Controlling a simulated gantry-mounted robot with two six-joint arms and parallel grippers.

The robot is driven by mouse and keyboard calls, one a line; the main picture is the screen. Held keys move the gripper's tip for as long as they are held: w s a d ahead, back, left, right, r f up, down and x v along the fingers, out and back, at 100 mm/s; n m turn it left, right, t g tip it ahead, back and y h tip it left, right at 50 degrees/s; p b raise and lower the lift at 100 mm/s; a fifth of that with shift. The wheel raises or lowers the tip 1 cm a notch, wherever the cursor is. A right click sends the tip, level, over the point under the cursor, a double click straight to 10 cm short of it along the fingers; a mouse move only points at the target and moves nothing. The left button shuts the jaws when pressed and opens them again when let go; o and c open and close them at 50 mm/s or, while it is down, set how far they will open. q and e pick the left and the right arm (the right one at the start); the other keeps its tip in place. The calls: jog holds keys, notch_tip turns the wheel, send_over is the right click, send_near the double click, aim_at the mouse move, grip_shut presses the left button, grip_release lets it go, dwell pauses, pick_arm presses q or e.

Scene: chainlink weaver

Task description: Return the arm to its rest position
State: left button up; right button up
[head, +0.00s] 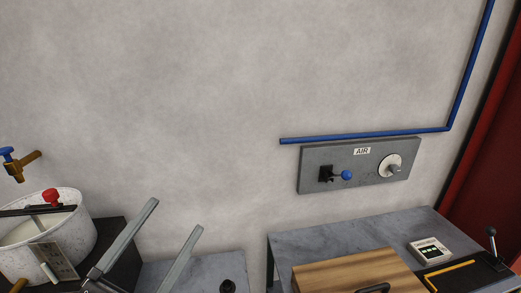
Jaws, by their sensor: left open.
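My left gripper (176,215) shows at the bottom, left of centre. Its two long grey fingers stand wide apart and point up and to the right. I see nothing between them. The fingers show in front of the wall and a grey surface, and most of the arm behind them is cut off by the lower edge. My right gripper is not in view.
A pale pot (85,238) with a red knob (51,196) stands at left, below a brass tap (30,161). A grey AIR panel (315,160) is on the wall. At right, a bench (300,245) bears a wooden board (335,272) and a white device (430,250).

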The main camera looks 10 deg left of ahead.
pick_arm(q)
jog(key=s+d+r+n+t+h, duration=0.1)
jog(key=s+d+r+t, duration=0.15)
jog(key=r, duration=0.55)
jog(key=s+d+r+n+t, duration=0.1)
jog(key=s+r, duration=0.2)
jog(key=r, duration=0.4)
jog(key=a+r+n+t+y+p, duration=0.1)
jog(key=a+r+n+y+p, duration=0.1)
jog(key=r+p, duration=1)
jog(key=a+r+n+y+p, duration=0.1)
jog(key=r+n+y+p, duration=0.3)
jog(key=r+p, duration=0.7)
notch_tip(320, 180, up, 2)
jog(key=shift+a+r+n+t+p, duration=0.2)
jog(key=shift+a+n+t+p, duration=0.2)
jog(key=shift+n, duration=0.8)
